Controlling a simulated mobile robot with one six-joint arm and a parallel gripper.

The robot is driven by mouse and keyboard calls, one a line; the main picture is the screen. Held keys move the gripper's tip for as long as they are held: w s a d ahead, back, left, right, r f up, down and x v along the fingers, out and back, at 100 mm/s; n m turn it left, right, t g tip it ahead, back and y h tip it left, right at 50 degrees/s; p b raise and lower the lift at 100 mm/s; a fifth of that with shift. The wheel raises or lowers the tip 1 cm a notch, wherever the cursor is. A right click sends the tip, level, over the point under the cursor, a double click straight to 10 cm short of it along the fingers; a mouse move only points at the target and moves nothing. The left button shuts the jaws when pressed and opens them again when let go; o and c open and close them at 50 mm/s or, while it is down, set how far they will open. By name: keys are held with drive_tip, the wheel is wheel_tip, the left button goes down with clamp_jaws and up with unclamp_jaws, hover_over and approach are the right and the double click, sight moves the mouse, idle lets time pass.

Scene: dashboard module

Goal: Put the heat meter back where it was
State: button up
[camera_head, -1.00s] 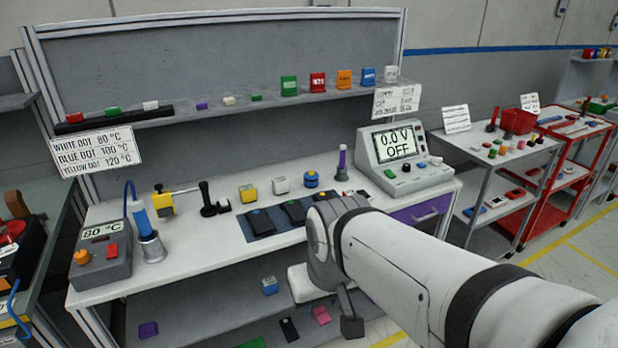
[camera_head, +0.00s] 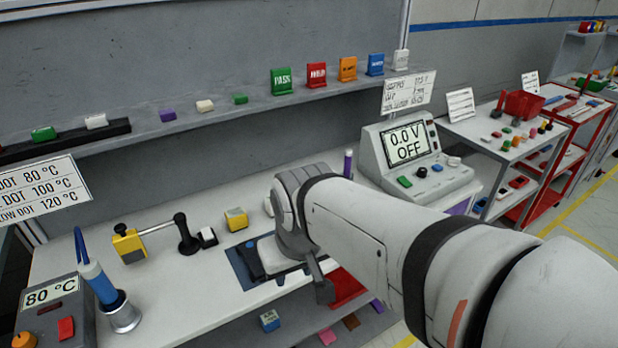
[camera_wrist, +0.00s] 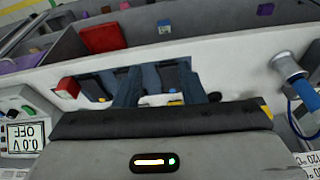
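My gripper (camera_wrist: 160,92) is over the dark blue mat (camera_head: 238,268) on the bench. In the wrist view its two fingers are spread, with a pale strip and small blue and yellow spots between them; nothing is clearly clasped. A black module with a blue dot (camera_head: 253,246) lies on the mat beside my gripper. I cannot tell for certain which object is the heat meter. A yellow block (camera_head: 236,219) stands behind the mat, and a yellow-and-black unit (camera_head: 129,243) with a rod stands to the left. My wrist hides the other objects behind the mat.
A soldering iron (camera_head: 98,284) stands in its holder by the 80 °C station (camera_head: 50,310) at left. A meter console (camera_head: 412,160) reading 0.0 V OFF is at right. Several coloured blocks line the shelf above.

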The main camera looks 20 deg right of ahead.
drive_tip(key=shift+o, duration=0.4)
drive_tip(key=shift+s+a, duration=0.1)
